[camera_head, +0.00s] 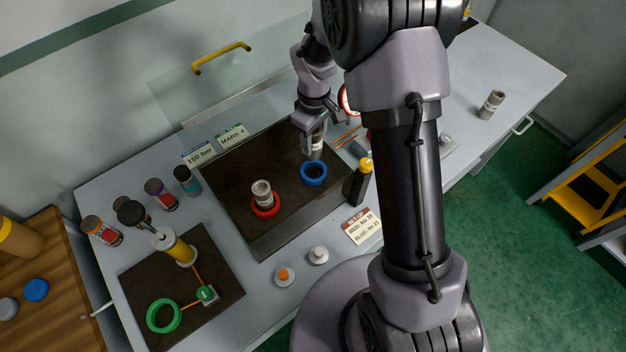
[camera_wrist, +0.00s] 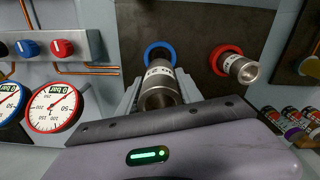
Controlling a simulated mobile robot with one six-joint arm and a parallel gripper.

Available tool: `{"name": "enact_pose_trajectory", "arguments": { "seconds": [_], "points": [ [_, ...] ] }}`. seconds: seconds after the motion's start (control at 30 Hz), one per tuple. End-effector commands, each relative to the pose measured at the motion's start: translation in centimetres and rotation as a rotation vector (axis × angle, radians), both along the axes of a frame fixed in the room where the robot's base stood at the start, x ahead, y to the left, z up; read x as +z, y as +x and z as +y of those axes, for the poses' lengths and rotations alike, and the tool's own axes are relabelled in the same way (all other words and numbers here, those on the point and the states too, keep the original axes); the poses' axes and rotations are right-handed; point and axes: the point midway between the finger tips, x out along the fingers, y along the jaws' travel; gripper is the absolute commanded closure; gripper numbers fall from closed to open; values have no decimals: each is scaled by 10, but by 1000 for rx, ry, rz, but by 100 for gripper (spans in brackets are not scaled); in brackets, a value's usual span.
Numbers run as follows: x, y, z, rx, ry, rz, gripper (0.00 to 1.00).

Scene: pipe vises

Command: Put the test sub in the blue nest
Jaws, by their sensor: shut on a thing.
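The test sub (camera_wrist: 159,87) is a grey metal cylinder with a pale lettered band. My gripper (camera_head: 314,127) is shut on it; in the wrist view the jaws flank it. In the head view the held sub (camera_head: 315,146) hangs just above and behind the blue nest (camera_head: 314,181), a blue ring on the dark mat. In the wrist view the blue nest (camera_wrist: 157,50) shows beyond the sub's far end, apart from or overlapping it; contact cannot be told. A similar grey sub (camera_head: 262,192) stands in the red nest (camera_head: 266,211), also in the wrist view (camera_wrist: 240,68).
A black bottle with a yellow cap (camera_head: 361,182) stands right of the blue nest. Another grey cylinder (camera_head: 491,105) stands far right. Several cans (camera_head: 160,195) stand left. A raised clear guard with a yellow handle (camera_head: 221,57) is behind. Gauges (camera_wrist: 53,107) are beside my gripper.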

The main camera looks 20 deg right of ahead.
Motion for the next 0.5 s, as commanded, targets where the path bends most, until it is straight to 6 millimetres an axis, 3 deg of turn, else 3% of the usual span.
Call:
{"name": "enact_pose_trajectory", "arguments": {
  "seconds": [0.2, 0.5],
  "points": [
    [-50, -1, 0, 0, 0, 3, 100],
    [-94, -1, 0, -1, 0, 2, 100]
  ]
}}
